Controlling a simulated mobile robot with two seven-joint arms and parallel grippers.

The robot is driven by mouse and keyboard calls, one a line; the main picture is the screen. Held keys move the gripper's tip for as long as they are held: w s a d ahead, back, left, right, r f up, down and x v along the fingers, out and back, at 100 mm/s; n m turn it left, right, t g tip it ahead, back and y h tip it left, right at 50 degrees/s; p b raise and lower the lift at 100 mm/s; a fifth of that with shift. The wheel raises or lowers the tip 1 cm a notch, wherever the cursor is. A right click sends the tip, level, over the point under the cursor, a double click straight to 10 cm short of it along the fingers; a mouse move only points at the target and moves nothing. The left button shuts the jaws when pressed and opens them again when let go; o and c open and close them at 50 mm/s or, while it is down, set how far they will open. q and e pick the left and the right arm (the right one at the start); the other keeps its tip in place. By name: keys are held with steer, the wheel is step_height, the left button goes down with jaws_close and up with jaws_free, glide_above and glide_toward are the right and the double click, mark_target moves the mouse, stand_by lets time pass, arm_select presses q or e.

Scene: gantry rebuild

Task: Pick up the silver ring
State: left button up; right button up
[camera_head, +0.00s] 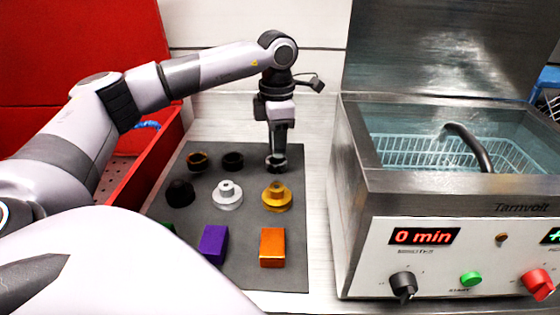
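The silver ring (277,167) sits at the right end of the back row on the dark grey mat (217,256). It is partly hidden by my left gripper (277,155). My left gripper points straight down, with its fingertips at the ring. The fingers are seen nearly edge-on, so I cannot tell whether they are open or shut on the ring. My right gripper is not in view.
Black, silver (228,195) and gold (276,197) stepped parts stand in front, then purple (213,243) and orange (272,247) blocks. A metal basket bath (445,200) stands right, a red bin (150,160) left.

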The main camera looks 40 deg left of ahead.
mark_target(278, 161)
arm_select(q)
step_height(278, 161, down, 5)
steer(key=shift+d+f, duration=0.1)
jaws_close()
stand_by(0.3)
